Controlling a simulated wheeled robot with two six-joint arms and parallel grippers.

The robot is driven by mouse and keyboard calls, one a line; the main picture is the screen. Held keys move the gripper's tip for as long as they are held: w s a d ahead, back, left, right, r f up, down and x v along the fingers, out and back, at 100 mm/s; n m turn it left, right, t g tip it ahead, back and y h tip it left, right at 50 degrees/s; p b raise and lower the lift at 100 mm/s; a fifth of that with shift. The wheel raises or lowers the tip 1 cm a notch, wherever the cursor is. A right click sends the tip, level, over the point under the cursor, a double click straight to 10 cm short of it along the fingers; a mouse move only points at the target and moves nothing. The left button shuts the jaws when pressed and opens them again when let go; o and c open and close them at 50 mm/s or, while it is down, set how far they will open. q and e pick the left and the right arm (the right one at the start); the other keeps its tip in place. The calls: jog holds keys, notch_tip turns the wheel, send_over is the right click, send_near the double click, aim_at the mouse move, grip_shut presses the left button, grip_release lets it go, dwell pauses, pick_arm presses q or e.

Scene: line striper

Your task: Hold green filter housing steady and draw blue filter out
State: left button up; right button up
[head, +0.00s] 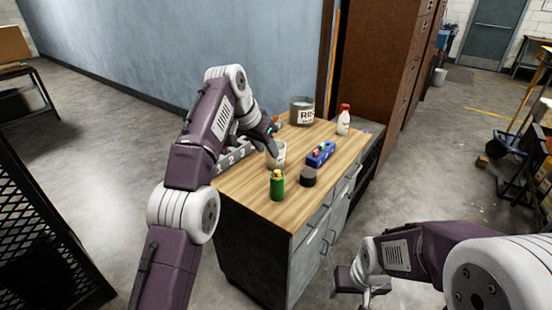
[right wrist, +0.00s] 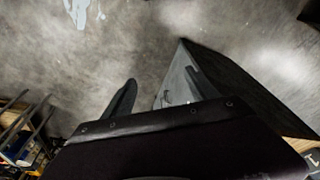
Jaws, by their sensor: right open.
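The green filter housing (head: 277,187) stands upright near the front left edge of the wooden cabinet top, with a small yellowish piece at its top. I cannot make out a blue filter in it. My left gripper (head: 273,132) is above the cabinet top, behind the housing and apart from it, near a white tub (head: 276,154). Its dark fingers are too small to tell open from shut. My right gripper (head: 362,287) is open and empty, low over the floor in front of the cabinet. Its spread fingers show in the right wrist view (right wrist: 158,92).
A blue tray (head: 320,155) with small coloured pieces and a dark round lid (head: 308,177) lie right of the housing. A grey can (head: 302,111) and a white bottle with a red cap (head: 343,120) stand behind.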

jog(key=w+r+t, duration=0.4)
jog(key=w, duration=0.6)
jog(key=n+t+y, duration=0.5)
jog(key=n+y, duration=0.3)
send_near(282, 183)
notch_tip(282, 183, up, 2)
jog(key=w+a, duration=0.2)
jog(key=w+a+f, duration=0.1)
jog(key=w+f, duration=0.1)
jog(key=w+a+f, duration=0.2)
jog(key=w, duration=0.1)
jog(key=w+a+f, duration=0.1)
jog(key=w+f, duration=0.1)
jog(key=shift+w+a+f, duration=0.15)
jog(key=shift+a, duration=0.25)
grip_shut()
